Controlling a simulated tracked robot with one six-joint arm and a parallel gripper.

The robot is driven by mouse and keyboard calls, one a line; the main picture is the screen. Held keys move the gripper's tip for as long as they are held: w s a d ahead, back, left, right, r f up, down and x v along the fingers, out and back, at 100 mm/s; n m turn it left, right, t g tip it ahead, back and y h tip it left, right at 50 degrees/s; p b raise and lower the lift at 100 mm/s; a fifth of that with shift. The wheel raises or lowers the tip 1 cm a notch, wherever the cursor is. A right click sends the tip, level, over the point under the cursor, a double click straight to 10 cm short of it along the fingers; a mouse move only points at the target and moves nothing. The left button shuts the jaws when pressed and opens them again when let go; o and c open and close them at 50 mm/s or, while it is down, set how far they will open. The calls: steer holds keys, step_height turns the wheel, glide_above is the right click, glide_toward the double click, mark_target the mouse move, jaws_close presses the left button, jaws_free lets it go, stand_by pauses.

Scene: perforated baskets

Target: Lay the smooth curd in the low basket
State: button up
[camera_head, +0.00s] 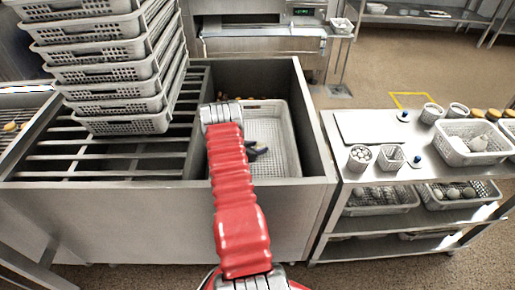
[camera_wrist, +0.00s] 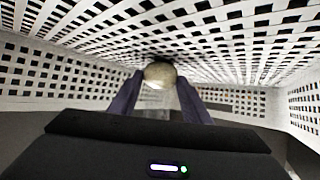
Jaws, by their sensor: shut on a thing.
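The smooth curd (camera_wrist: 160,72) is a pale, rounded lump between the two dark fingers of my gripper (camera_wrist: 160,84) in the wrist view. My gripper is shut on it. Perforated white walls surround the curd and fingers there. In the head view, my gripper (camera_head: 257,150) reaches down inside a low, light grey perforated basket (camera_head: 286,138), which sits in a deep metal well. The curd cannot be made out in the head view. I cannot tell whether it touches the basket's floor.
A tall stack of grey baskets (camera_head: 108,75) stands on the slatted rack (camera_head: 50,155) at left. A steel side table (camera_head: 349,172) at right holds cups and a basket of pale lumps (camera_head: 457,158). The well's metal walls (camera_head: 312,130) rise close around the low basket.

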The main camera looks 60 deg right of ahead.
steer(key=shift+f, duration=0.1)
steer(key=o, duration=1)
steer(key=shift+o, duration=0.2)
steer(key=shift+a+r, duration=0.1)
steer(key=shift+r, duration=0.1)
steer(key=v, duration=0.7)
steer(key=shift+a, duration=0.15)
steer(key=shift+w, duration=0.1)
